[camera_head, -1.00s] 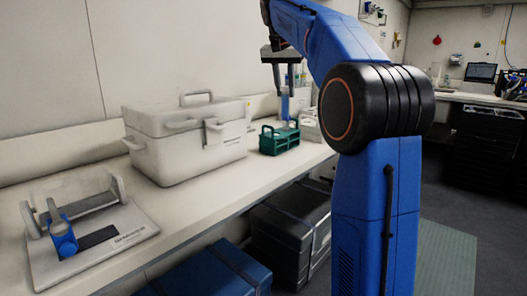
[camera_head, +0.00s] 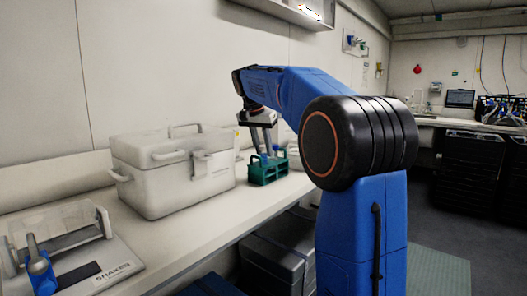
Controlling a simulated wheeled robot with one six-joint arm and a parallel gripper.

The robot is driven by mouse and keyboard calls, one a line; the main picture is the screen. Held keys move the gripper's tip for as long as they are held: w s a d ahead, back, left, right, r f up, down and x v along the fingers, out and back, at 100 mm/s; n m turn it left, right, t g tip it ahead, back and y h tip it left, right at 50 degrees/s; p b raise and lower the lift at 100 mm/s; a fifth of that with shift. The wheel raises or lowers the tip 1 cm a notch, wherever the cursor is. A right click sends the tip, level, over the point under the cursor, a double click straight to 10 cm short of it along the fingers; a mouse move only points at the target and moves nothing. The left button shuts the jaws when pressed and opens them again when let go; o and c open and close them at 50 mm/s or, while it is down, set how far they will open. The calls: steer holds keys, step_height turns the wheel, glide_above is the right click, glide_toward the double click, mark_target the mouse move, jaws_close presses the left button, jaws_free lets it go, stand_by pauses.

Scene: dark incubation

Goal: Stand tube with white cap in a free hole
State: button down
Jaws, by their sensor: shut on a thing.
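My gripper (camera_head: 267,143) points down over the teal rack (camera_head: 268,174), which stands on the bench to the right of the white box. It is shut on a slim tube with blue showing (camera_head: 264,158), at the top of the rack. The white cap cannot be made out, and the fingers hide part of the tube. I cannot tell whether the tube's lower end is inside a hole or just above it. The rack's holes are too small to tell apart.
A large white lidded box (camera_head: 172,172) stands left of the rack. A shaker (camera_head: 72,255) with a blue piece (camera_head: 40,272) is at the near left. A pale container (camera_head: 294,155) stands just right of the rack. The bench (camera_head: 180,236) is clear along its front edge.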

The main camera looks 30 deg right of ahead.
steer(key=shift+f, duration=0.35)
steer(key=c, duration=1.4)
jaws_free()
steer(key=shift+f, duration=0.1)
steer(key=v, duration=1.2)
steer(key=shift+s+a, duration=0.1)
steer(key=shift+s, duration=0.05)
